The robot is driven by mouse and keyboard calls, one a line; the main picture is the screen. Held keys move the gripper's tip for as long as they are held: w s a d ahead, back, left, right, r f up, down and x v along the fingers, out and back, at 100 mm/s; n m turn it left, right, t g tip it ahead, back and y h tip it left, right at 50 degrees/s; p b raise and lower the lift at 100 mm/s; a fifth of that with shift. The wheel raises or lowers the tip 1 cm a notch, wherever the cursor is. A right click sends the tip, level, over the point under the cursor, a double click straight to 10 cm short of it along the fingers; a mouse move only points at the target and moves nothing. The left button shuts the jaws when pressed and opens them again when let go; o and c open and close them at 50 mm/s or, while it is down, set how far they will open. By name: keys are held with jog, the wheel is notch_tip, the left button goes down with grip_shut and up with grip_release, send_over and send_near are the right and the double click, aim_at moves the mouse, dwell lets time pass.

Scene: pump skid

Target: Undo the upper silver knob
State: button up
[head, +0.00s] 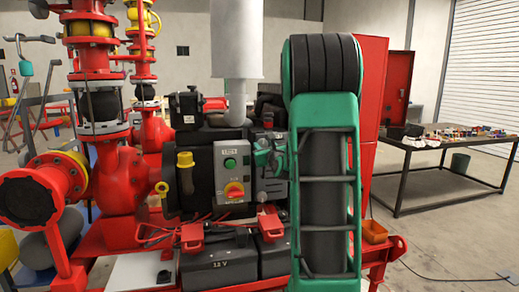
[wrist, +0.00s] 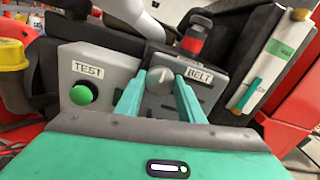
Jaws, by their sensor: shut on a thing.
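A silver knob (wrist: 160,79) sits on a dark panel (wrist: 215,76) beside a label reading BELT in the wrist view. My gripper (wrist: 160,82) has its two green fingers on either side of this knob, shut on it. In the head view my gripper (head: 268,155) reaches the panel at the right of the grey control box, and my arm hides most of that area. The knob cannot be made out there.
The grey control box (head: 232,175) has a green button and a red-yellow switch. A yellow-capped part (wrist: 12,55) is at the left. Red pipework (head: 115,170) fills the left; a workbench (head: 440,150) stands at right.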

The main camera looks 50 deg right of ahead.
jog(key=shift+w+a+f, duration=0.2)
jog(key=shift+a+f, duration=0.2)
jog(key=o, duration=1.1)
jog(key=shift+c, duration=0.2)
jog(key=shift+s+d+r, duration=0.1)
jog(key=shift+d+r, duration=0.1)
jog(key=v, duration=1)
jog(key=shift+s+a, duration=0.2)
jog(key=shift+a, duration=0.05)
